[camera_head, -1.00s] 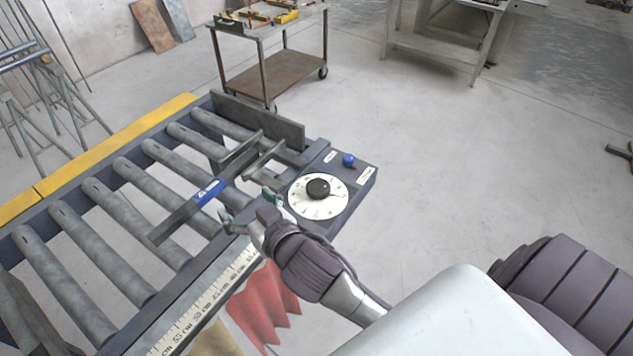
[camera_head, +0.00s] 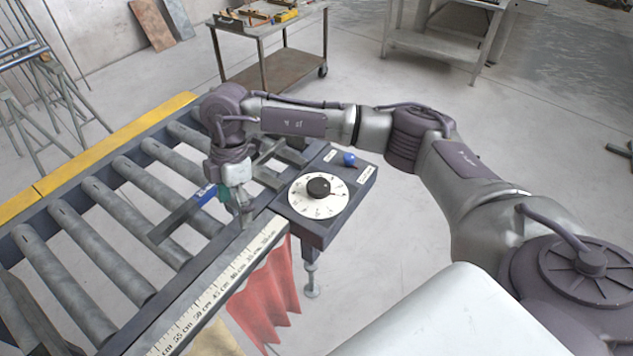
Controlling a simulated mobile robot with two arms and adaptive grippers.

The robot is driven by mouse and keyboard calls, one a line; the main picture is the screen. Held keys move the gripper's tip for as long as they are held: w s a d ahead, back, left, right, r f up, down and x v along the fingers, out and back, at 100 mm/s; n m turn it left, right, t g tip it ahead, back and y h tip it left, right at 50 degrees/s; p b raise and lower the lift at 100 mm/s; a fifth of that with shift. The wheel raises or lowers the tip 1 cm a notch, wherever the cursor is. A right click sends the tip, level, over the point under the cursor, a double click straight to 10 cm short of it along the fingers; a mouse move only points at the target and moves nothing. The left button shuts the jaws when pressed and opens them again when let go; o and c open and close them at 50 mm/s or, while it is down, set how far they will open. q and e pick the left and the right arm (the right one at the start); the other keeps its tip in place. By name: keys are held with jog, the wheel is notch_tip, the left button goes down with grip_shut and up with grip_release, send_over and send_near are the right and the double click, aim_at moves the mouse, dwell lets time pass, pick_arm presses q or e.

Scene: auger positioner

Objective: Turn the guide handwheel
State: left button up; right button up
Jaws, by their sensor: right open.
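The handwheel looks to be the black round knob (camera_head: 318,187) at the centre of a white numbered dial (camera_head: 306,208). The dial lies on a dark control box (camera_head: 316,229) at the right end of the roller conveyor. My right gripper (camera_head: 243,222) points down over the conveyor's near rail, left of the dial and apart from the knob. It is open, with nothing visible between its fingers. A guide bar with a blue label (camera_head: 205,195) lies across the rollers, partly hidden by my gripper. My left gripper is out of view.
A blue knob (camera_head: 349,159) stands on the box behind the dial. A ruler (camera_head: 215,287) runs along the near rail, with a red cloth (camera_head: 265,300) hanging below. A cart (camera_head: 275,72) stands behind.

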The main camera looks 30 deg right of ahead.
aim_at(318, 185)
jog(key=w+d+r+m+h, duration=0.1)
jog(key=d+r+m+h, duration=0.2)
jog(key=d, duration=0.5)
jog(key=w+d+r+m+h, duration=0.2)
jog(key=d+r+h, duration=0.15)
jog(key=d, duration=0.35)
jog(key=shift+m, duration=0.3)
jog(key=p+x, duration=0.1)
jog(key=x, duration=0.3)
jog(key=p+x, duration=0.2)
jog(key=x, duration=0.2)
jog(key=p+x, duration=0.2)
jog(key=x, duration=0.2)
jog(key=shift+s+d+f, duration=0.1)
jog(key=shift+s+d, duration=0.1)
jog(key=shift+s, duration=0.2)
jog(key=shift+d+f, duration=0.2)
jog(key=shift+f, duration=0.4)
jog(key=c, duration=1.2)
jog(key=shift+o, duration=0.2)
